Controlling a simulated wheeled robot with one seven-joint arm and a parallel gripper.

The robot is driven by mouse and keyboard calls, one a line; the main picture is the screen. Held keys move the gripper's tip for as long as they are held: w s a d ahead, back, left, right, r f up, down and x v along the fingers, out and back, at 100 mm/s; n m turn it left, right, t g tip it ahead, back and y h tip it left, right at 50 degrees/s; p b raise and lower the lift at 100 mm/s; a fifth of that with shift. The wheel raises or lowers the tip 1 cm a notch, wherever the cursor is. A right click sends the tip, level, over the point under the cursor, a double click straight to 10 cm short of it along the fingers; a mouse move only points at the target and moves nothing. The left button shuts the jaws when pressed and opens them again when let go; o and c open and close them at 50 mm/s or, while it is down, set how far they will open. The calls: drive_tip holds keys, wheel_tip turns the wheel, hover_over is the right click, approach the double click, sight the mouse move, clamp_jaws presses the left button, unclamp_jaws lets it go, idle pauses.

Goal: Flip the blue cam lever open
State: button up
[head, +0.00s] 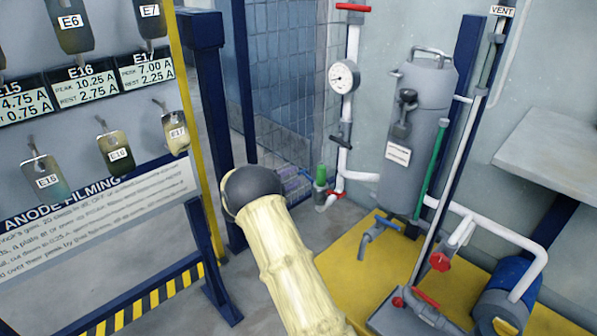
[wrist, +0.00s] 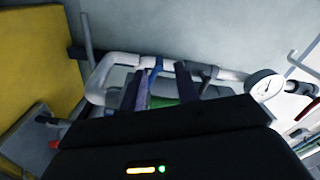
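A narrow blue lever (wrist: 155,73), which looks like the cam lever, stands against the pale pipe in the wrist view. My gripper (wrist: 158,83) shows two dark fingers with a gap between them, so it looks open. The blue lever shows in that gap; I cannot tell whether a finger touches it. A green part (wrist: 160,102) and a purplish part lie just below it, partly hidden by my dark gripper body. In the head view, a green fitting (head: 320,175) and purplish parts (head: 292,183) show low by the mesh. My gripper is hidden behind my arm there.
A pressure gauge (head: 343,77) sits on the vertical pipe, with a dark-handled valve below. A grey tank (head: 412,135) stands to its right. A blue-handled tap (head: 378,232) is over the yellow floor patch (head: 345,262). A rack of tagged plates (head: 90,100) is at left.

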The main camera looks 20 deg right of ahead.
drive_tip(key=p+v, duration=0.4)
drive_tip(key=v, duration=0.9)
drive_tip(key=shift+a, duration=0.35)
